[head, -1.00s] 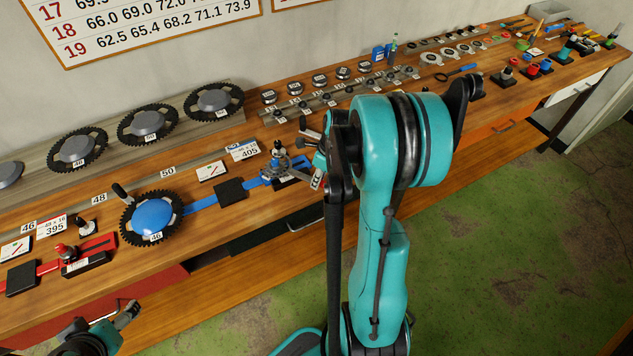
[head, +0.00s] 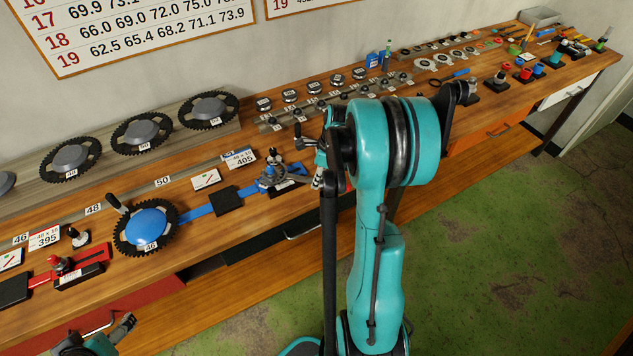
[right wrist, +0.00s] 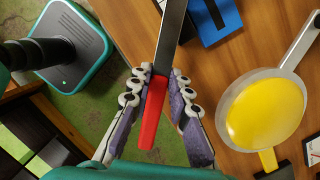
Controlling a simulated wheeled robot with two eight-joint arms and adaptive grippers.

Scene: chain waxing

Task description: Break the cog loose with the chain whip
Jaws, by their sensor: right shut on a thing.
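My right gripper (right wrist: 160,90) is shut on the red handle (right wrist: 153,115) of a tool with a flat metal bar (right wrist: 172,35), which looks like the chain whip. The bar runs out of the top of the right wrist view, so its chain is hidden. In the head view, my right arm largely hides this gripper (head: 321,160), just right of the blue fixture (head: 266,184). A small grey stack with a dark knob (head: 271,160) stands on that fixture. I cannot clearly make out the cog there. My left gripper (head: 124,325) is at the lower left, away from the fixture.
A chainring with a blue centre (head: 148,225) stands left of the fixture. More chainrings (head: 140,132) line the back. Sprocket rows (head: 330,100) lie behind my right arm. A yellow disc in a pale ring (right wrist: 262,110) is right in the wrist view.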

